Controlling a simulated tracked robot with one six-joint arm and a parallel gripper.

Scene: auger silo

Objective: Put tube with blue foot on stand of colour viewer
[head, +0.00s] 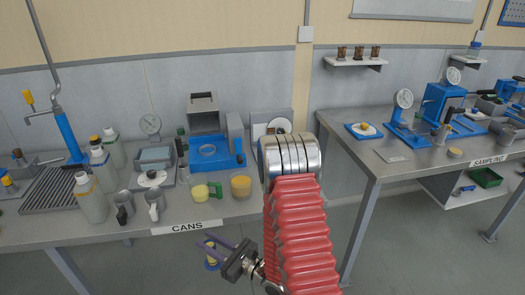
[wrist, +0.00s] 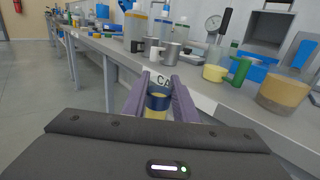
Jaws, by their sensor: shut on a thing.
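My gripper (head: 208,242) is in front of and below the front edge of the left bench, its purple fingers pointing left. In the wrist view its fingers (wrist: 160,92) are shut on a small tube (wrist: 157,103) with a blue band and yellowish contents. In the head view the tube (head: 212,262) shows small below the fingers, yellow with blue at its lower part. What looks like the colour viewer (head: 204,112) is a grey box with an opening, at the back of the left bench. A blue stand-like base (head: 208,151) lies before it.
On the left bench (head: 165,218), a yellow cup with a green handle (head: 207,191) and an amber-filled jar (head: 241,186) stand before the blue base. Metal mugs (head: 155,203) and bottles (head: 92,198) stand left. The right bench (head: 375,162) holds dial instruments. Open floor lies below.

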